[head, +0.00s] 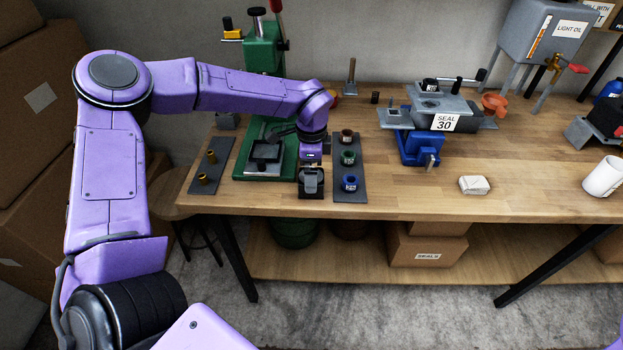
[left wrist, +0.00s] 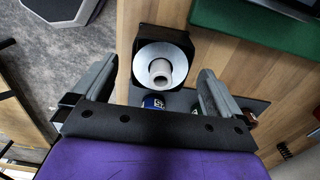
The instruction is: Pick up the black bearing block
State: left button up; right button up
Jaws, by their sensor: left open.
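The black bearing block (left wrist: 186,42) stands on the wooden bench near its front edge. It has a round, pale-lined bore with a grey cylindrical piece in the middle. In the head view the black block (head: 311,193) is partly hidden under my left gripper (head: 311,176). In the left wrist view my left gripper (left wrist: 160,72) is open, with one finger on each side of the block and visible gaps. It does not hold the block. How far the fingertips reach down past the block I cannot tell. My right gripper is not in view.
A dark strip (head: 350,141) with red, green and blue bushings lies just right of the block. A blue vise (head: 421,150) stands farther right.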

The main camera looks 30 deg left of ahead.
aim_at(319, 194)
pick_arm(q)
notch_tip(319, 194, down, 3)
jog(key=shift+w+d+r+p, duration=0.1)
jog(key=shift+p, duration=0.25)
jog(key=shift+f, duration=0.3)
jog(key=c, duration=1.8)
jog(key=shift+r, duration=0.1)
